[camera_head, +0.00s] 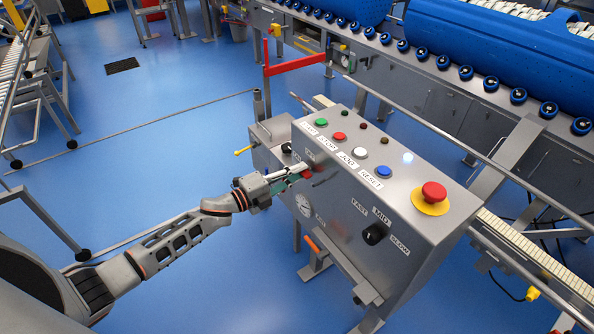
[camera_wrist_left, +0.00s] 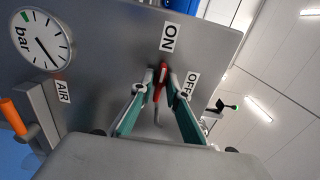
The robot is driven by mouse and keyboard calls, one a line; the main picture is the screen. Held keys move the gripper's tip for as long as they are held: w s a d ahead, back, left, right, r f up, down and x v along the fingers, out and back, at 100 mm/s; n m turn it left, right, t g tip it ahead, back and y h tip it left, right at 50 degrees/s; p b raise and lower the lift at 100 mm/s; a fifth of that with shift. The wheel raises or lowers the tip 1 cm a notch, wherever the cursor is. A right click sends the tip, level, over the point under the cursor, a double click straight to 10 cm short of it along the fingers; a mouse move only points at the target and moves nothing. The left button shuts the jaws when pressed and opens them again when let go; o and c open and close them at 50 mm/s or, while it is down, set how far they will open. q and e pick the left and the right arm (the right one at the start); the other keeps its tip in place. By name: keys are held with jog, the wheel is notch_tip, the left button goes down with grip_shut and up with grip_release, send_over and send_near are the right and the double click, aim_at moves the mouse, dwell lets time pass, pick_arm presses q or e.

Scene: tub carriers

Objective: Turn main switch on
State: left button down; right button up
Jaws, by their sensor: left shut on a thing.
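The main switch has a red handle (camera_head: 306,173) on the front face of the grey control box (camera_head: 342,200), left of the speed knob. My left gripper (camera_head: 297,176) is shut on this handle. In the left wrist view the red handle (camera_wrist_left: 160,80) sits between the two green-sided fingers. There it runs nearly up and down, its upper end toward the ON label (camera_wrist_left: 169,37). The OFF label (camera_wrist_left: 192,83) is to its right, partly covered by a finger. The base of the switch is hidden. My right gripper is not in view.
The box top carries coloured buttons and a red emergency stop (camera_head: 434,192) on yellow. A black speed knob (camera_head: 374,233) and a round gauge (camera_head: 303,206) are on its front. A metal rail (camera_head: 470,170) runs behind. Blue floor (camera_head: 150,170) is open at left.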

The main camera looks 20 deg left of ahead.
pick_arm(q)
jog(key=c, duration=2)
grip_release()
jog(key=shift+s, duration=0.1)
jog(key=v, duration=1.2)
jog(key=s+d+f+n+g+y, duration=0.1)
jog(key=s+d+f+n+y, duration=0.1)
jog(key=s+f+n, duration=0.3)
jog(key=s+d+f+n+g+y, duration=0.1)
jog(key=s+d+f+n+y, duration=0.1)
jog(key=s+f+n, duration=0.4)
jog(key=s+d+f+n+g+y+p, duration=0.1)
jog(key=s+d+f+n+y, duration=0.2)
jog(key=s+n, duration=0.7)
jog(key=shift+s+d+f+g+y, duration=0.1)
jog(key=shift+s+f+g+y, duration=0.2)
jog(key=shift+s+f+y, duration=0.75)
